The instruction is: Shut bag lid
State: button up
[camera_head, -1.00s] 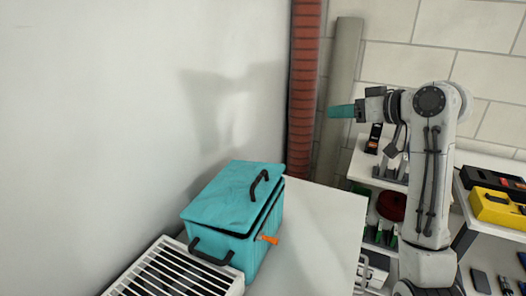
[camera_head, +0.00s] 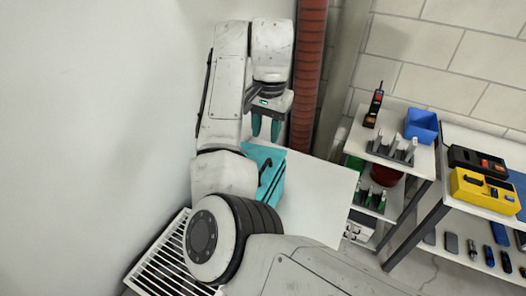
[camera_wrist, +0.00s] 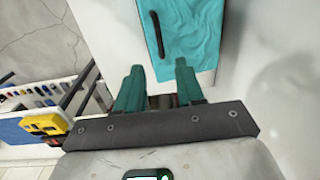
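The teal bag (camera_head: 277,178) stands on the white table against the wall, mostly hidden behind my arm in the head view. Part of its teal lid (camera_wrist: 195,38) with a black handle (camera_wrist: 156,33) shows in the wrist view, beyond my fingertips. My gripper (camera_head: 266,131) points down above the far end of the bag in the head view, its two teal fingers apart. It also shows in the wrist view (camera_wrist: 158,72), with nothing between the fingers. I cannot tell how far the lid is raised, as the bag's near part is hidden.
The white table top (camera_head: 318,200) is clear to the right of the bag. A slatted white grille (camera_head: 160,262) lies at the lower left. A red pipe (camera_head: 308,75) stands behind. Shelves at right hold a blue bin (camera_head: 421,126) and a yellow case (camera_head: 484,190).

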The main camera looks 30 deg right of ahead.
aim_at(263, 167)
jog(key=f, duration=0.3)
jog(key=f+p, duration=0.1)
jog(key=f, duration=0.6)
jog(key=shift+w+a+f, duration=0.1)
jog(key=shift+a+f, duration=0.25)
jog(key=shift+f, duration=0.05)
grip_shut()
dwell(1.0)
